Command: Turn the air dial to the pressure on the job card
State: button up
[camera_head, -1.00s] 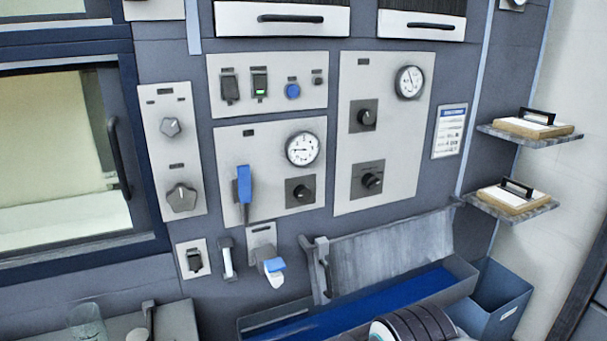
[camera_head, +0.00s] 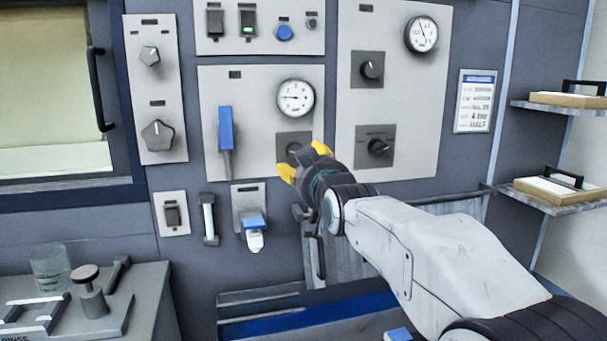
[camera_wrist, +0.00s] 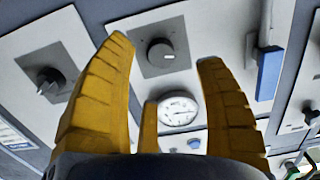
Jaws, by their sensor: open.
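The small black dial (camera_head: 293,150) on a dark square plate sits below a round gauge (camera_head: 295,98) and right of a blue lever (camera_head: 226,130). My gripper (camera_head: 303,160), with yellow fingers, is open and empty in front of it, partly hiding it. In the upside-down wrist view the dial (camera_wrist: 160,52) shows between the finger tips, with no visible contact. Two more dark knobs, an upper (camera_head: 371,70) and a lower (camera_head: 379,147), are on the right panel under another gauge (camera_head: 421,34).
Two grey knobs (camera_head: 157,135) are on a narrow panel at left. Two shelves (camera_head: 570,188) stick out at right. A bench (camera_head: 120,290) with a glass beaker (camera_head: 50,268) stands lower left.

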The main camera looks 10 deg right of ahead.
aim_at(293, 147)
jog(key=w+p, duration=0.1)
jog(key=w, duration=0.7)
jog(key=shift+r+t, duration=0.3)
jog(key=shift+c, duration=0.3)
jog(key=c, duration=1.2)
